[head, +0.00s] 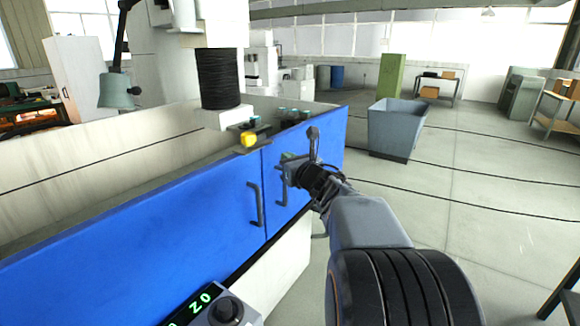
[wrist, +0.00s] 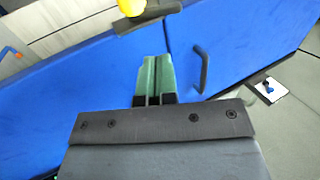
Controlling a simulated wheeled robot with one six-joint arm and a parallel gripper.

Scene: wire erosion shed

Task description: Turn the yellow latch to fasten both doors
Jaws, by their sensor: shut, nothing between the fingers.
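The yellow latch (head: 248,140) is a small rounded knob at the top edge of the blue doors, near their seam. In the wrist view the latch (wrist: 128,7) is cut off by the top edge, with a dark plate (wrist: 147,18) just below it. The left blue door (head: 150,232) and the right blue door (head: 322,140) stand side by side, each with a dark upright handle. My gripper (head: 287,160) is in front of the right door, to the right of and below the latch, apart from it. Its green fingers (wrist: 153,76) are together and empty.
The left door's handle (head: 255,204) and the right door's handle (head: 282,187) stick out near my gripper. A control box with a green display (head: 200,302) is at the bottom. A grey bin (head: 396,127) stands beyond on open floor.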

